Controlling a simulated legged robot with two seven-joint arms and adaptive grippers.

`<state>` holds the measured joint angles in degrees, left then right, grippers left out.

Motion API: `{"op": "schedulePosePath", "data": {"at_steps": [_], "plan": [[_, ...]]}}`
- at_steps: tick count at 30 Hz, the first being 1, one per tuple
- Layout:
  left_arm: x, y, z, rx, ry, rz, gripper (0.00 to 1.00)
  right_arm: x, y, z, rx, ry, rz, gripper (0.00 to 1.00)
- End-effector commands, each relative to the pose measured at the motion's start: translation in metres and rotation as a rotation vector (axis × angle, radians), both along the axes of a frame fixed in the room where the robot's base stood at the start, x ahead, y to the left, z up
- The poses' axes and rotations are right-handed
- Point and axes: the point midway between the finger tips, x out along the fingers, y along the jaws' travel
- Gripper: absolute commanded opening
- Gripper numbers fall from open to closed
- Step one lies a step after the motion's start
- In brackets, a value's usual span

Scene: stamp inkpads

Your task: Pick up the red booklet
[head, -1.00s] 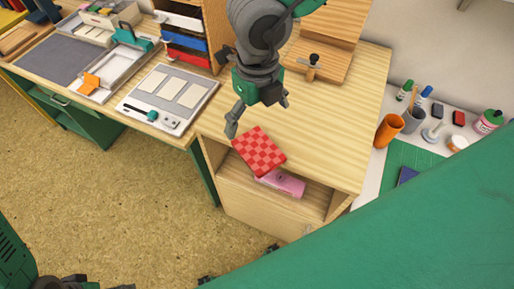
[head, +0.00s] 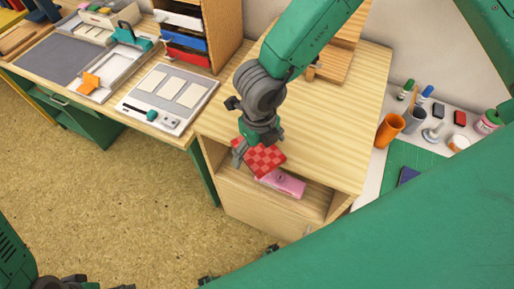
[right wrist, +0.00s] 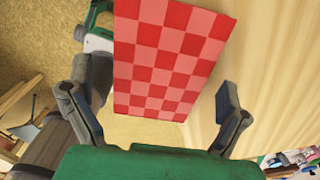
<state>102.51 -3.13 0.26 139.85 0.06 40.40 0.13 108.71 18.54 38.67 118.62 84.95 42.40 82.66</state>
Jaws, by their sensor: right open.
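The red checkered booklet (head: 265,160) lies at the front edge of the wooden cabinet top (head: 322,120) and juts out past it. My right gripper (head: 256,150) is right over the booklet and hides its far part. In the right wrist view the booklet (right wrist: 168,55) shows ahead of the open right gripper (right wrist: 148,95), between the lines of its two fingers, with nothing held. Whether a finger touches the booklet I cannot tell. I cannot make out my left gripper.
A pink object (head: 283,184) lies in the open shelf under the booklet. A wooden stand (head: 330,66) is at the back. Left are a paper tray rack (head: 187,40) and a grey-white board (head: 168,98). Right are an orange cup (head: 389,130) and a green mat (head: 412,165).

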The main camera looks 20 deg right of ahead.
Motion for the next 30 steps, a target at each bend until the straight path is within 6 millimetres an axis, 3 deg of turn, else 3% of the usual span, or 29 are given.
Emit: {"op": "schedulePosePath", "data": {"at_steps": [5,9,10,13,14,21,30], "plan": [[0.000,0.000,0.000,0.000,0.000,0.000,0.91,0.000,0.000,0.000,0.000,-0.001,0.000,0.97],[0.000,0.000,0.000,0.000,0.000,0.000,0.91,0.000,0.000,0.000,0.000,-0.001,0.000,0.48],[0.000,0.000,0.000,0.000,0.000,0.000,0.91,0.000,0.000,0.000,0.000,-0.001,0.000,0.40],[0.000,0.000,0.000,0.000,0.000,0.000,0.91,0.000,0.000,0.000,0.000,-0.001,0.000,0.40],[0.000,0.000,0.000,0.000,0.000,0.000,0.91,0.000,0.000,0.000,0.000,-0.001,0.000,0.35],[0.000,0.000,0.000,0.000,0.000,0.000,0.91,0.001,0.000,0.006,0.001,-0.002,-0.001,0.35],[0.000,0.000,0.002,0.000,0.000,0.000,0.91,0.001,0.000,0.062,0.002,-0.006,-0.001,0.35]]}}
